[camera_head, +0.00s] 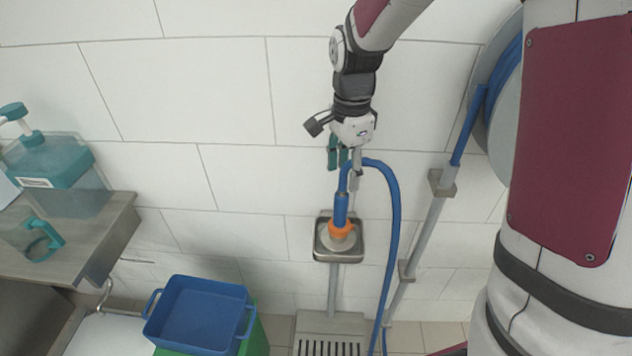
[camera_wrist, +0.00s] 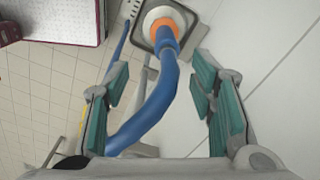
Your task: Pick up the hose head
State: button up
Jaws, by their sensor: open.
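The hose head (camera_head: 341,229) is a blue handle with an orange collar and a pale tip. It sits upright in a square metal holder (camera_head: 318,250) on the wall. The blue hose (camera_head: 394,212) leaves its top, arches over to the right and hangs down. My gripper (camera_head: 343,160) is above the hose head, close to the top of the hose arch. In the wrist view my gripper (camera_wrist: 160,95) is open, with teal pads on both sides of the blue hose. The hose head (camera_wrist: 166,35) lies beyond the fingertips there, apart from the pads.
A blue bin (camera_head: 200,312) stands on a green box (camera_head: 257,335) at the lower left. A shelf (camera_head: 100,240) at the left carries a teal-lidded dispenser (camera_head: 62,170) and a clear cup (camera_head: 38,238). A hose reel (camera_head: 504,95) and grey pipe (camera_head: 423,232) are right of the holder.

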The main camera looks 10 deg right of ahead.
aim_at(341, 192)
jog(key=shift+w+f, duration=0.45)
jog(key=shift+w, duration=0.1)
jog(key=shift+w+f+m, duration=0.15)
jog(key=shift+f+m, duration=0.15)
jog(key=shift+f, duration=0.05)
notch_tip(341, 192, down, 7)
jog(key=shift+s+f, duration=0.2)
jog(key=shift+f, duration=2.85)
grip_shut()
